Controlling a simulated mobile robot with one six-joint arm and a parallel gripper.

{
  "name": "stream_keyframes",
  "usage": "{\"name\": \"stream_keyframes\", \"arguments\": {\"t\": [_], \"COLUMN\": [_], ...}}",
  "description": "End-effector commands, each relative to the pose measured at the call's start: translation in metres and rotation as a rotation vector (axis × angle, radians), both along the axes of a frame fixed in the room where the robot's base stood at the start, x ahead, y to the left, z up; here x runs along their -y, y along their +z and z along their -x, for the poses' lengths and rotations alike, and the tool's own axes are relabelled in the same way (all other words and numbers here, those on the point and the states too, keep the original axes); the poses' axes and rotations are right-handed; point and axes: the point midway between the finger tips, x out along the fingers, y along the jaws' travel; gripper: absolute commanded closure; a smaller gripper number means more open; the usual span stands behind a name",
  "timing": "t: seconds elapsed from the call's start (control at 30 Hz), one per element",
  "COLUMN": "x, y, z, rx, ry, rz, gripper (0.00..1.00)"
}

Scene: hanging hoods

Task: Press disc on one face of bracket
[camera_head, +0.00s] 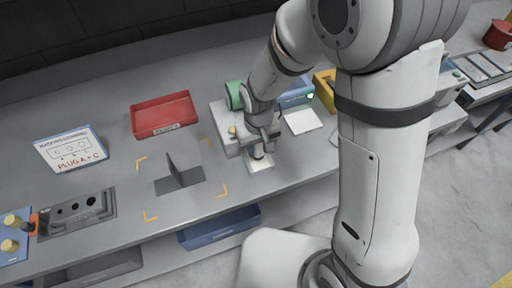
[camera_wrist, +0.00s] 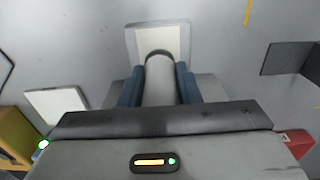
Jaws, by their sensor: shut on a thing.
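My gripper (camera_wrist: 159,88) points down over a pale square pad (camera_wrist: 178,42) and is shut on a light grey round-ended piece (camera_wrist: 160,82) between its blue fingers. I cannot tell whether this piece is the disc. In the head view my gripper (camera_head: 258,150) is right of the bracket, with a dark end just above or touching the pad (camera_head: 262,166). The dark bracket (camera_head: 172,186) has a flat base and an upright plate, and stands on the table inside yellow corner marks. Part of it shows at the right of the wrist view (camera_wrist: 286,58).
A red tray (camera_head: 163,115) lies behind the bracket. A printed sign (camera_head: 70,150) and a grey block with holes (camera_head: 77,213) are at the left. Another white pad (camera_head: 302,121) and a yellow bin (camera_head: 325,90) are beyond my gripper. The table between gripper and bracket is clear.

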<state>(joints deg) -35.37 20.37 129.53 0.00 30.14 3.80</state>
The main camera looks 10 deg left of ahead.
Motion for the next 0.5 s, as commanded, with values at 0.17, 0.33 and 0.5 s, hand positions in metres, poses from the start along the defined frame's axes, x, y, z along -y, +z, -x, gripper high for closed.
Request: {"name": "stream_keyframes", "arguments": {"t": [0.17,0.33,0.5], "x": [0.0,0.0,0.0], "y": [0.018,0.032,0.045], "z": [0.0,0.0,-0.001], "rx": [0.0,0.001,0.002], "ry": [0.0,0.0,0.0], "rz": [0.0,-0.001,-0.001], "gripper": [0.85,0.85,0.85]}}
